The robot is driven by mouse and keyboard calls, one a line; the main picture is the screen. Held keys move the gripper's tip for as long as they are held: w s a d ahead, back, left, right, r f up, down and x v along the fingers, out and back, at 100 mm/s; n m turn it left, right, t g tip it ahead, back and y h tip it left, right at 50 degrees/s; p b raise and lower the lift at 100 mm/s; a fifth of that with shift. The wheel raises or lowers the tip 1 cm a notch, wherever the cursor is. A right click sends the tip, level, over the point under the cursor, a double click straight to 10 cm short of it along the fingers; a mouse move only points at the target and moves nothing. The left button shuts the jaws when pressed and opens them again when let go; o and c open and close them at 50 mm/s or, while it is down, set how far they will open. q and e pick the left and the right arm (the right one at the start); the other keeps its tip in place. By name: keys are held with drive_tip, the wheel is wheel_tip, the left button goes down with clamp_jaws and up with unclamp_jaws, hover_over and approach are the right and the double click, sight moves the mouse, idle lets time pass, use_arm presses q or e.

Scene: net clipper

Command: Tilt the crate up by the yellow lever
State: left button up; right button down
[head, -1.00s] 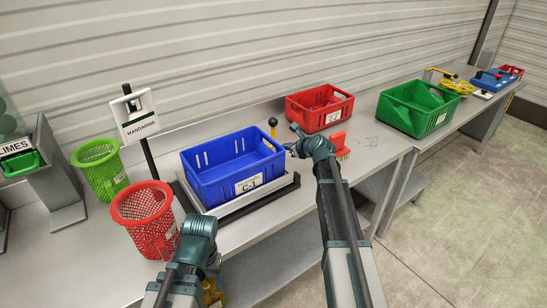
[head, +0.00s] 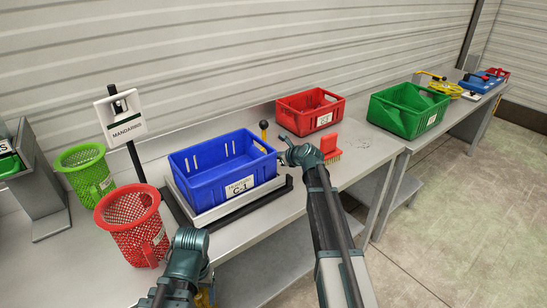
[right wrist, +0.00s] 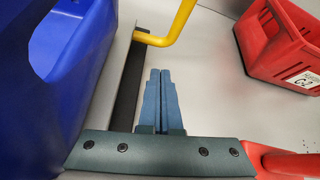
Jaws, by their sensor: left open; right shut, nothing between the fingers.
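The blue crate (head: 213,184) sits on a silver tray (head: 238,199) over a dark base (head: 250,207); the tray's near right edge stands slightly off the base. The yellow lever (head: 263,133), with a black knob, rises behind the crate's far right corner. In the right wrist view the bent yellow lever (right wrist: 172,28) runs beyond my fingertips. My right gripper (right wrist: 160,73) is shut and empty, beside the crate's right side and apart from the lever; it also shows in the head view (head: 284,140). My left gripper (head: 205,296) is open, low at the bench's front edge, its fingers mostly hidden.
A red brush (head: 326,144) lies just right of my right gripper, with a red crate (head: 309,114) behind. A green crate (head: 400,114) stands farther right. A red basket (head: 130,232) and a green basket (head: 84,175) stand left, near the mandarins sign (head: 121,116).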

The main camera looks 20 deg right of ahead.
drive_tip(key=b+x, duration=0.4)
drive_tip(key=x, duration=0.5)
drive_tip(key=shift+w+f, duration=0.1)
wheel_tip(320, 180, up, 7)
drive_tip(key=s+p, duration=0.1)
drive_tip(key=p, duration=0.6)
drive_tip(key=shift+d+r, duration=0.2)
drive_tip(key=shift+r, duration=0.05)
drive_tip(key=shift+s, duration=0.15)
drive_tip(key=s+d+r+p, duration=0.1)
drive_tip(key=s+d+p, duration=0.1)
drive_tip(key=s, duration=0.7)
drive_tip(key=shift+s+d+r, duration=0.15)
drive_tip(key=shift+d+r, duration=0.2)
drive_tip(key=shift+r, duration=0.05)
